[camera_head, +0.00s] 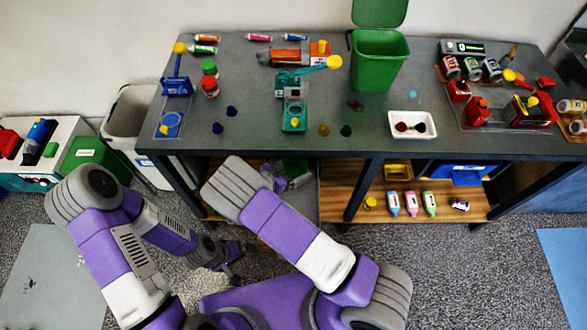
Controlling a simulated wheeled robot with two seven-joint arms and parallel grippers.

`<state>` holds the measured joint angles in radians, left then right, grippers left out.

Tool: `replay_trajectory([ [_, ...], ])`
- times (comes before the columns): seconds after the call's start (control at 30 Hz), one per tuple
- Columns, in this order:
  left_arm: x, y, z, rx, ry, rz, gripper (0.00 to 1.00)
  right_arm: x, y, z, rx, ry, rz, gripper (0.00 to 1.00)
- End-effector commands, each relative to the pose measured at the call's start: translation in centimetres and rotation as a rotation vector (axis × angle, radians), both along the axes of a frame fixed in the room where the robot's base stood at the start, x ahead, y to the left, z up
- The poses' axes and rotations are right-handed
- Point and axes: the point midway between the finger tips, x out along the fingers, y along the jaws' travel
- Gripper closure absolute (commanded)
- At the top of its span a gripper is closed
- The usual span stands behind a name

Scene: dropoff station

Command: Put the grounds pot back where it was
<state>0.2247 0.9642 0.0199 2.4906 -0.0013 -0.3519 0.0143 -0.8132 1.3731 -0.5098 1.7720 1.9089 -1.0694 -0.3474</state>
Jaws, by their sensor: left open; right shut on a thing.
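My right gripper (283,180) reaches under the front edge of the table, at the lower shelf level. It is shut on a dark green thing (297,168), which I take to be the grounds pot. The fingers, the arm and the shade of the table hide much of it, and I cannot tell whether it touches the shelf. My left gripper (230,262) is open and empty, low over the carpet in front of the table.
The grey table (385,145) carries a green bin (378,62), a white tray (412,124), and several tools and jars. The wooden lower shelf (372,212) holds several small bottles to the right. A table leg (362,188) stands right of my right gripper.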

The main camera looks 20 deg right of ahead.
Motion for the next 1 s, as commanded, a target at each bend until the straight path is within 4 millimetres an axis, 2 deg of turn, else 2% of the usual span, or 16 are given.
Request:
replay_trajectory([
  [0.33,0.0,0.0,-0.2,0.0,0.0,0.0,0.0,0.0,0.0,-0.3,0.0,-0.003,0.0,0.56],
  [0.37,0.0,0.0,-0.3,0.0,0.0,0.0,0.0,0.0,0.0,-0.4,0.0,-0.003,-0.001,0.05],
  [0.4,0.0,0.0,-0.2,0.0,0.0,0.0,0.0,0.0,0.0,-0.3,0.0,-0.003,0.0,0.0],
  [0.7,0.0,0.0,0.1,0.0,0.0,0.0,0.0,0.0,0.0,0.1,0.0,-0.003,0.0,0.0],
  [0.87,0.0,0.0,0.4,0.0,0.0,0.0,0.0,-0.8,2.0,0.8,0.003,-0.004,0.002,0.0],
  [1.0,0.0,0.0,0.8,0.0,0.0,0.0,0.0,-2.1,4.6,1.8,0.003,-0.003,0.003,0.0],
])
